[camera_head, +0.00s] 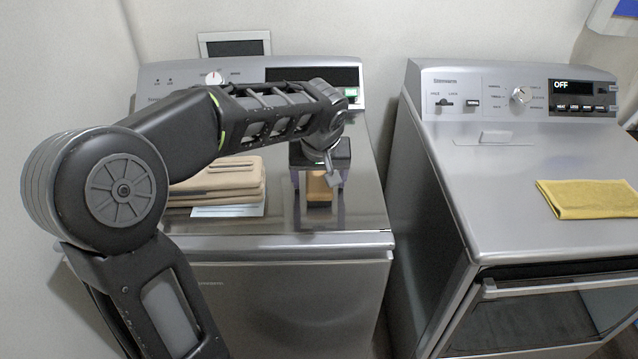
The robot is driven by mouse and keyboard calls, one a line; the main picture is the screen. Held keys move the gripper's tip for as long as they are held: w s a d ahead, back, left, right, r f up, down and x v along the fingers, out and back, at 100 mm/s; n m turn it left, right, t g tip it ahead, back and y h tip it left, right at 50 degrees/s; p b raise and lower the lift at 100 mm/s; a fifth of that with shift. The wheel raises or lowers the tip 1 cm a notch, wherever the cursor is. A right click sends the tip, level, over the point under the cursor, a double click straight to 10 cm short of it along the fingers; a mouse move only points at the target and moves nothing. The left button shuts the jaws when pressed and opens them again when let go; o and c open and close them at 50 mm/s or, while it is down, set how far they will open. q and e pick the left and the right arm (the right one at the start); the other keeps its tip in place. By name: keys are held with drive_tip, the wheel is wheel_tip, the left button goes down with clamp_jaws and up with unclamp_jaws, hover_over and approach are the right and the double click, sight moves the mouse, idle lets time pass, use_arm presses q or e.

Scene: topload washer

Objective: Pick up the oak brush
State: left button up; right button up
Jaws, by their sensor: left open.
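A small brown wood-coloured block (318,193), which looks like the oak brush, is on the left washer's lid (365,210), right of the folded cloths. My left gripper (320,183) is over it, pointing down. Its jaws are open, with one finger on each side of the block. The gripper and wrist hide the top of the block, and I cannot tell whether the fingers touch it. My right gripper is out of view.
A stack of folded tan cloths (225,183) lies left of the block, with a pale blue sheet (228,211) at its front. A second machine (480,170) stands to the right across a gap, with a yellow cloth (590,198) on top. Control panels rise behind both lids.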

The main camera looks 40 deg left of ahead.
sight(319, 176)
use_arm(q)
drive_tip(key=shift+f, duration=0.1)
drive_tip(key=shift+c, duration=0.4)
clamp_jaws()
drive_tip(key=shift+r+p, duration=0.3)
drive_tip(key=shift+r, duration=0.3)
wheel_tip(319, 176, up, 9)
drive_tip(key=shift+r, duration=0.2)
idle(0.5)
idle(0.4)
